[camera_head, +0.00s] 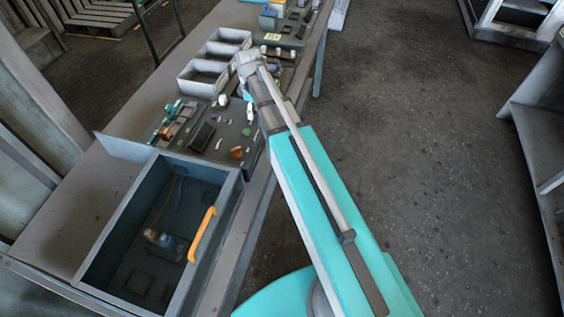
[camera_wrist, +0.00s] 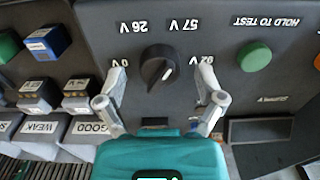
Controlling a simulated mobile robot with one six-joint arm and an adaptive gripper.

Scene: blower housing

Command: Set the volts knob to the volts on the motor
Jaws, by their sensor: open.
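In the wrist view the round black volts knob (camera_wrist: 157,68) sits on a dark panel. A pale mark on it points toward the lower right of the picture. My gripper (camera_wrist: 162,80) is open, with one grey finger on each side of the knob and visible space between. Contact cannot be told. No part is clearly identifiable as the motor, and its volts cannot be read. In the head view my arm hides the knob.
A green button (camera_wrist: 254,56) marked HOLD TO TEST is right of the knob. Bins labelled WEAK (camera_wrist: 38,127) and GOOD (camera_wrist: 90,128) are at left, near a blue block (camera_wrist: 48,40). An open drawer-like box with an orange handle (camera_head: 203,235) stands at the bench's near end.

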